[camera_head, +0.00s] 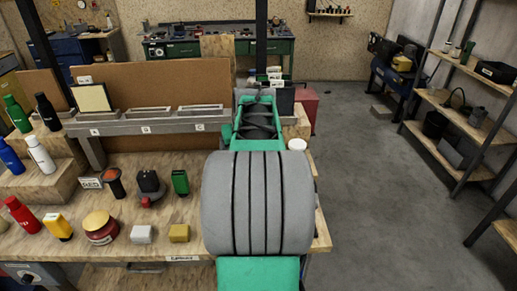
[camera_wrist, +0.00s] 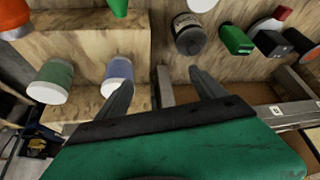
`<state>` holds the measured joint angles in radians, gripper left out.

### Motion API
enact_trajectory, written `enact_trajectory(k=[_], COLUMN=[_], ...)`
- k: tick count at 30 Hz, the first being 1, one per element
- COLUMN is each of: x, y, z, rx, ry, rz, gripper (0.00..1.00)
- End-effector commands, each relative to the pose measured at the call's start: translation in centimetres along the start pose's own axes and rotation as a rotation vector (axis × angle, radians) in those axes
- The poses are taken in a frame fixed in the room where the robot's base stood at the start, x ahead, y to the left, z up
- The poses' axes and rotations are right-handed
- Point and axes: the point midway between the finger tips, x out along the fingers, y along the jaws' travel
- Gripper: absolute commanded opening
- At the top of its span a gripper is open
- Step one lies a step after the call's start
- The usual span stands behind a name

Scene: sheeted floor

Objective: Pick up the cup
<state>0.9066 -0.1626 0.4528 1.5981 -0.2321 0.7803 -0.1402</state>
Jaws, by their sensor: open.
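My gripper (camera_wrist: 161,78) is open in the wrist view, its two grey fingers apart with nothing between them. Past the fingertips is a wooden surface. A green-and-white cylinder (camera_wrist: 50,82) and a pale lavender-and-white cylinder (camera_wrist: 118,75) lie to the left of the fingers. A dark jar-like object (camera_wrist: 188,33) stands above the right finger, apart from it. I cannot tell for certain which thing is the cup. In the head view a small white round-topped object (camera_head: 297,144) sits just right of my arm. My arm hides the bench behind it.
Bottles, including a red one (camera_head: 22,215), stand on the left of the bench. A brown board (camera_head: 150,85) stands behind. The floor at right is clear before the shelves (camera_head: 465,110).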

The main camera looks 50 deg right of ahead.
Motion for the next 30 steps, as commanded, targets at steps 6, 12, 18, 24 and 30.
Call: enact_trajectory(k=[6, 12, 18, 24, 30], x=[0.8, 3.3, 6.7, 8.0, 8.0], y=[7.8, 8.2, 8.9, 8.9, 8.9], z=[-1.1, -1.0, -0.6, -0.7, -0.7], rx=[0.076, 0.078, 0.078, 0.077, 0.077], ry=[0.032, 0.032, 0.031, 0.036, 0.035], rz=[0.048, 0.048, 0.048, 0.05, 0.05], gripper=[0.79, 0.79, 0.79, 0.79, 0.72])
